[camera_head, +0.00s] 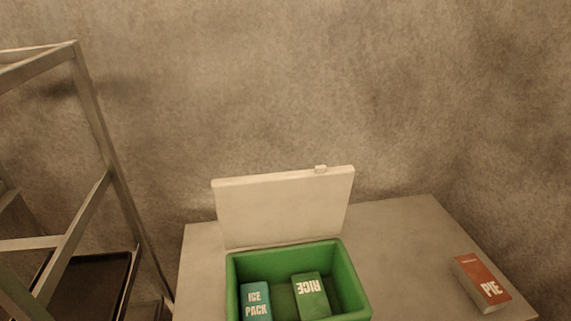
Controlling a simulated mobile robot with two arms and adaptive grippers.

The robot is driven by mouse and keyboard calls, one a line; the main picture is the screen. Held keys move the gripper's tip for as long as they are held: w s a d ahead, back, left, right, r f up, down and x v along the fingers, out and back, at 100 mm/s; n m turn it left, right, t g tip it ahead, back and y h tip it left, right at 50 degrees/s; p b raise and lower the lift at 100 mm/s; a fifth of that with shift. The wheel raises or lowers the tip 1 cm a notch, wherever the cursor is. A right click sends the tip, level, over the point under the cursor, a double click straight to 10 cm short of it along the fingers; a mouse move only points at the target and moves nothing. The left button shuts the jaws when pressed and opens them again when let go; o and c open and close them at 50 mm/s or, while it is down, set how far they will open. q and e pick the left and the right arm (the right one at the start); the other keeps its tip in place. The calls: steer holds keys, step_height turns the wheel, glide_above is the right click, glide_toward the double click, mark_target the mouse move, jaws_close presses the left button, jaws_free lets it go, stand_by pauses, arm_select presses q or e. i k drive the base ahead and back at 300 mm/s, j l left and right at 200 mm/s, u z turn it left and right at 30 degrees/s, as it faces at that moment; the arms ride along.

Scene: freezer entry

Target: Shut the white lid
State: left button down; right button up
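The white lid (283,208) stands open and nearly upright at the back edge of a green box (290,248). A small tab (321,169) sits on the lid's top edge, right of its middle. Inside the box are a teal ice pack (256,302) on the left and a green rice package (311,296) on the right. The box's front is cut off by the bottom of the picture. Neither of my grippers shows in the head view.
The box stands on a grey table (400,235). A red pie box (481,283) lies at the table's right side, with bare table between it and the green box. A metal rack (105,150) with a dark tray (88,285) stands at the left. A plain wall is behind.

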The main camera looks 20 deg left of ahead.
mark_target(271, 208)
steer(key=k+l, duration=0.3)
steer(key=k, duration=0.15)
steer(key=k+l, duration=0.25)
steer(key=k, duration=0.2)
steer(key=k+l, duration=0.3)
steer(key=k, duration=0.15)
